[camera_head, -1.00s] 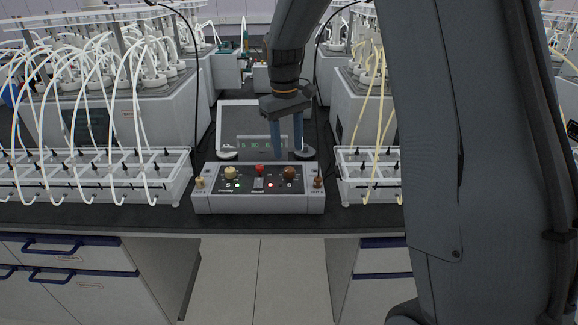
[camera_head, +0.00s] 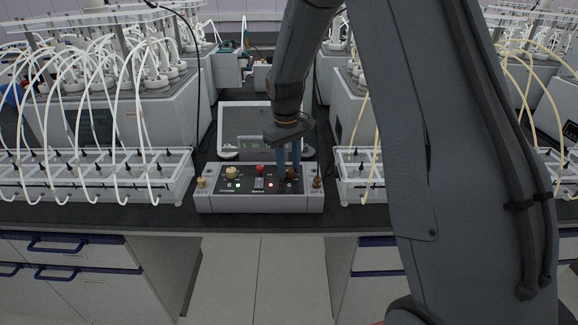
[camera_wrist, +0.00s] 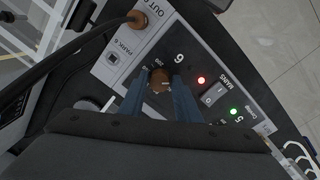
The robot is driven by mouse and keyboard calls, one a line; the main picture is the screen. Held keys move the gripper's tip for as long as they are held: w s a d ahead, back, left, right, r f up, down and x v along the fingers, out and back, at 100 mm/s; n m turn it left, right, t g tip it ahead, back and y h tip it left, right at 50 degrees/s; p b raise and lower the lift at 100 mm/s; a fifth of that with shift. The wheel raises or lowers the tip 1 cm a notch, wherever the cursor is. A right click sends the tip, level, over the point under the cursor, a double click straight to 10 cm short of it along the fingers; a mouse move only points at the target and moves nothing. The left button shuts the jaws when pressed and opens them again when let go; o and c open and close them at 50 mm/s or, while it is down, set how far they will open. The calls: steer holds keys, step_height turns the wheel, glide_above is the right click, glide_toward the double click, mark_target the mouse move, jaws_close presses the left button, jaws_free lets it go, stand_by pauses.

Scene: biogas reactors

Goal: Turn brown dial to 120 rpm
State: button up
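The brown dial (camera_head: 291,173) is a round knob on the right of the grey control box, beside the number 6. In the wrist view the brown dial (camera_wrist: 159,80) has a pale mark on top and sits between my two blue fingertips. My gripper (camera_head: 289,168) points down over the box, its fingers narrowed around the dial. In the wrist view my gripper (camera_wrist: 160,82) appears shut on it. The grey control box (camera_head: 225,203) stands at the bench's front edge. The display (camera_head: 250,143) behind it shows green digits, partly hidden by my fingers.
A cream dial (camera_head: 232,173) and a red knob (camera_head: 260,169) sit left of the brown dial. A brown plug with a black cable (camera_wrist: 137,19) stands close to my fingers. White tube racks (camera_head: 90,178) flank the box.

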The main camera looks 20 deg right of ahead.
steer(key=c, duration=0.6)
